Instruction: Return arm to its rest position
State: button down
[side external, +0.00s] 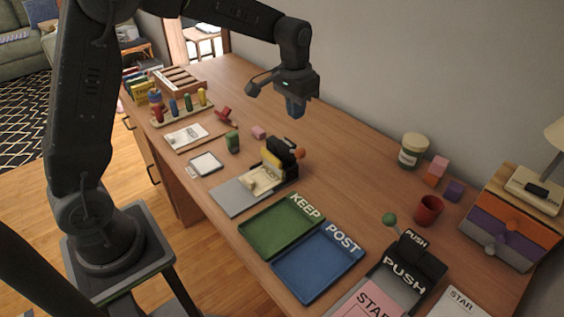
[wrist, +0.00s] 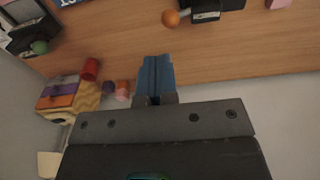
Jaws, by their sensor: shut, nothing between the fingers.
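My gripper (side external: 295,108) hangs over the back part of the wooden desk (side external: 330,165) near the wall, with its blue-grey fingers pointing down. In the wrist view the fingers (wrist: 155,72) are pressed together with nothing between them. In the side view it is well above the desk and touches nothing. My arm reaches across from the left, with the forearm raised and the wrist bent down.
A black stamping device with an orange knob (side external: 299,153) stands below my gripper. Green KEEP (side external: 272,232) and blue POST (side external: 318,262) trays lie in front. A jar (side external: 412,150), a red cup (side external: 428,209) and a drawer unit (side external: 510,220) stand right. The air around my gripper is clear.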

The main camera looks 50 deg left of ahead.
jog(key=s+d+r+t, duration=0.2)
jog(key=s+r, duration=0.6)
jog(key=s, duration=0.4)
jog(key=s+d+t, duration=0.1)
jog(key=s+t, duration=0.1)
jog(key=s, duration=1.1)
jog(key=shift+s+d+f+t, duration=0.25)
jog(key=shift+s+f+t, duration=0.05)
jog(key=shift+s+t, duration=0.1)
